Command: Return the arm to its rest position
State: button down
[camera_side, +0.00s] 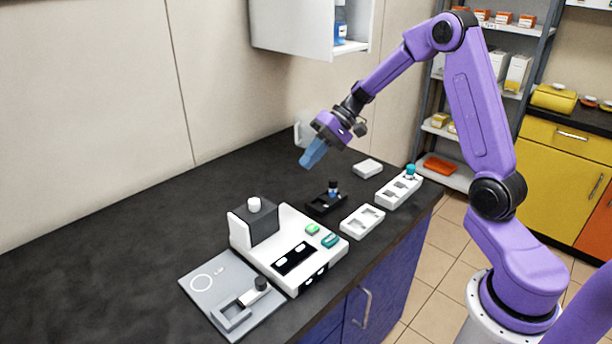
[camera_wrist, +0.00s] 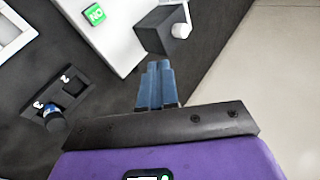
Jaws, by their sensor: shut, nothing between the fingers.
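My gripper (camera_side: 313,153) has blue fingers and hangs in the air above the dark bench (camera_side: 120,255), tilted down and to the left. It is shut and empty. In the wrist view the blue fingers (camera_wrist: 157,82) lie side by side, pointing toward the machine's dark block. The twin-bay white machine (camera_side: 319,254) stands below and to the left of the gripper in the side view. It carries a dark block with a white knob (camera_side: 254,205), which also shows in the wrist view (camera_wrist: 180,31). My gripper touches none of these.
A black holder (camera_side: 326,203) with a blue-and-black vial stands below my gripper. White racks (camera_side: 362,221) (camera_side: 399,191) and a white box (camera_side: 368,168) sit to the right. A grey plate (camera_side: 205,283) lies front left. A wall cabinet (camera_side: 290,28) hangs behind. The bench's left part is clear.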

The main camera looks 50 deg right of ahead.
jog(key=s+a+r+n+g+h, duration=0.1)
jog(key=s+a+n+g+h, duration=0.15)
jog(key=s+a, duration=0.4)
jog(key=s+a+n+g+h, duration=0.15)
jog(key=s+a+n, duration=0.25)
jog(key=s, duration=0.6)
jog(key=s+d+n+t+h, duration=0.1)
jog(key=s+d+n+h, duration=0.2)
jog(key=s+n, duration=0.6)
jog(key=s+h, duration=0.1)
jog(key=s, duration=0.7)
jog(key=shift+d+t+h, duration=0.15)
jog(key=shift+t+h, duration=0.15)
jog(key=shift+t, duration=0.1)
